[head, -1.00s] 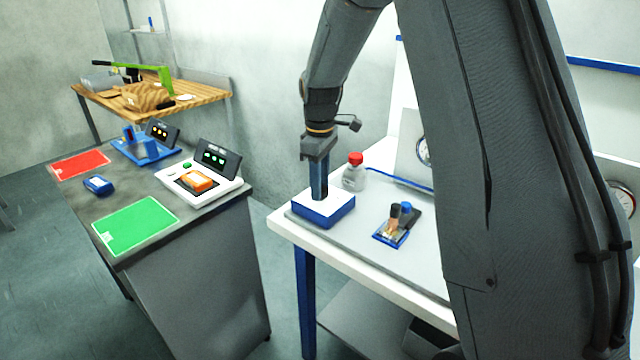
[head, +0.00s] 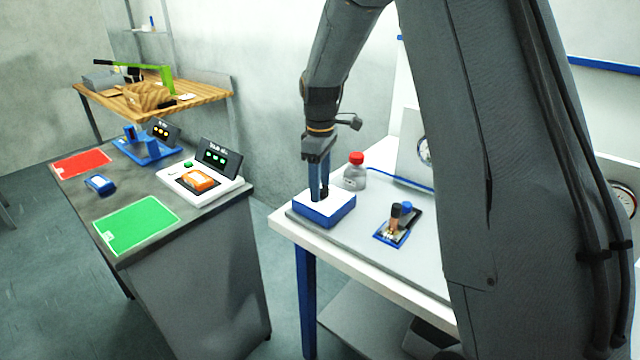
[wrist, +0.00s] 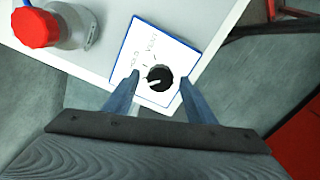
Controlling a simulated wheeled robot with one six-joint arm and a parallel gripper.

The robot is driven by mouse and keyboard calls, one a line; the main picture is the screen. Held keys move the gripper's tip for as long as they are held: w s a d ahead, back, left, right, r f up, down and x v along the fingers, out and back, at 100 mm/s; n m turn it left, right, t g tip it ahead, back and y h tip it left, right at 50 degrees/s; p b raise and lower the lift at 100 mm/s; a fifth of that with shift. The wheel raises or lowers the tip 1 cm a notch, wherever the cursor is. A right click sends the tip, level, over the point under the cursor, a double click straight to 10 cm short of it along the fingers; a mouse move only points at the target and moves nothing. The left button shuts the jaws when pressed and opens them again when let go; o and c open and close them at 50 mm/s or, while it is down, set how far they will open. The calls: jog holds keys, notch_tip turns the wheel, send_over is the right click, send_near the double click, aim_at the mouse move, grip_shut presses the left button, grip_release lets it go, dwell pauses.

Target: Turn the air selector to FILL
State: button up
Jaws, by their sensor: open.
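The air selector (head: 325,207) is a box with a white top and blue sides at the near left corner of the white bench. In the wrist view its white face (wrist: 165,50) carries a round black knob (wrist: 162,74) with a pale pointer, aimed toward the lower left of the picture. Small lettering and tick marks lie above the knob; I cannot read the words surely. My gripper (head: 321,195) points down over the box. In the wrist view its open fingers (wrist: 160,79) stand on either side of the knob, with a gap showing at each side.
A bottle with a red cap (head: 355,170) stands close behind the box, and also shows in the wrist view (wrist: 62,25). A small blue-edged unit with upright knobs (head: 398,222) is to the right. A grey table (head: 190,245) stands left, across a floor gap.

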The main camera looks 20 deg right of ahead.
jog(key=shift+r+b, duration=1.1)
jog(key=shift+r, duration=2.8)
